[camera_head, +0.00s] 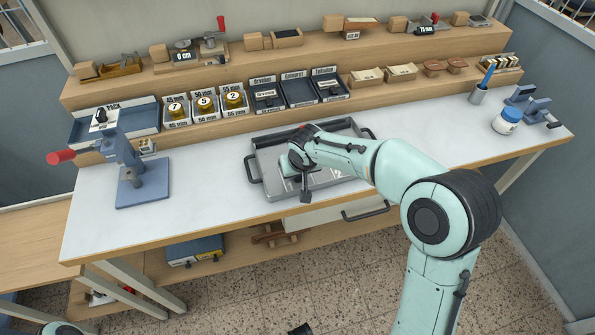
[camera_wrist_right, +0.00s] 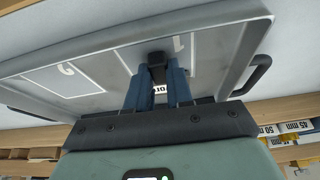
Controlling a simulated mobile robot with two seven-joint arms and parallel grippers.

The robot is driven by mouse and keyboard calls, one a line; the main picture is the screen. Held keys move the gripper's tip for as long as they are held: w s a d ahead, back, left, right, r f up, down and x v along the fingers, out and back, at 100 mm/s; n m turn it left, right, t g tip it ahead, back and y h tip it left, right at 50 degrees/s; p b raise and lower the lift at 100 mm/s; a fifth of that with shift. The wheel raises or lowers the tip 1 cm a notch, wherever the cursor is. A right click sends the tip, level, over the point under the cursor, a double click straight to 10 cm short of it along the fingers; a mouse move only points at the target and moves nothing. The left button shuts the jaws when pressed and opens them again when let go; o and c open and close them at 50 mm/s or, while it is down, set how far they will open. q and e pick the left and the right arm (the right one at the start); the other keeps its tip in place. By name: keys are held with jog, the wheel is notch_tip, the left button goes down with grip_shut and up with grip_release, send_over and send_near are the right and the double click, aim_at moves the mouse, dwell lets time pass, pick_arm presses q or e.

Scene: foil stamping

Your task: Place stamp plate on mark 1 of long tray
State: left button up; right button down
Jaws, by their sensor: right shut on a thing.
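The long tray (camera_head: 264,186) is a grey metal tray with dark handles, in the middle of the white worktop. It also fills the upper part of the right wrist view (camera_wrist_right: 105,55), where mark 1 (camera_wrist_right: 178,43) and a second outlined mark (camera_wrist_right: 66,69) show. My right gripper (camera_wrist_right: 157,75) is over the tray, its blue fingers shut on a small dark piece (camera_wrist_right: 158,58), apparently the stamp plate, beside mark 1. A white label shows between the fingers. Whether the piece touches the tray, I cannot tell. In the head view my right wrist hides it. My left gripper is not visible.
A blue press (camera_head: 143,186) with a red-tipped lever stands at the left of the worktop. Several boxes and trays (camera_head: 266,98) line the lower shelf behind.

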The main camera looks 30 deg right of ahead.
jog(key=c, duration=1)
grip_release()
jog(key=shift+f, duration=0.1)
jog(key=p+v, duration=0.1)
jog(key=v, duration=1.1)
jog(key=shift+s, duration=0.1)
